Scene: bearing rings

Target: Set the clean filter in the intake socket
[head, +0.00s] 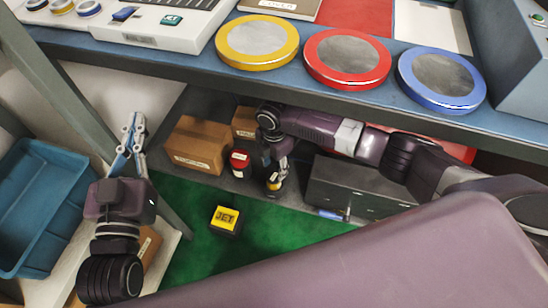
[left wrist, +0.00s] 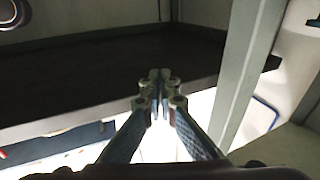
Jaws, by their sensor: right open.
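I cannot single out a clean filter or an intake socket for certain. Three round pads with grey mesh-like centres lie on the upper bench: a yellow-rimmed one (head: 257,41), a red-rimmed one (head: 347,58) and a blue-rimmed one (head: 441,80). My right gripper (head: 276,173) is open and points down on the lower shelf, right over a small dark can with a yellow band (head: 274,186). Whether its fingers touch the can is hidden. My left gripper (head: 133,128) is raised beside the bench, its fingertips together and empty in the left wrist view (left wrist: 160,76).
On the lower shelf are a cardboard box (head: 197,145), a red-lidded jar (head: 239,161) and a grey metal box (head: 350,187). A yellow JET block (head: 225,220) lies on the green floor (head: 190,235). A blue bin (head: 40,200) stands at left. The bench edge overhangs my right arm.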

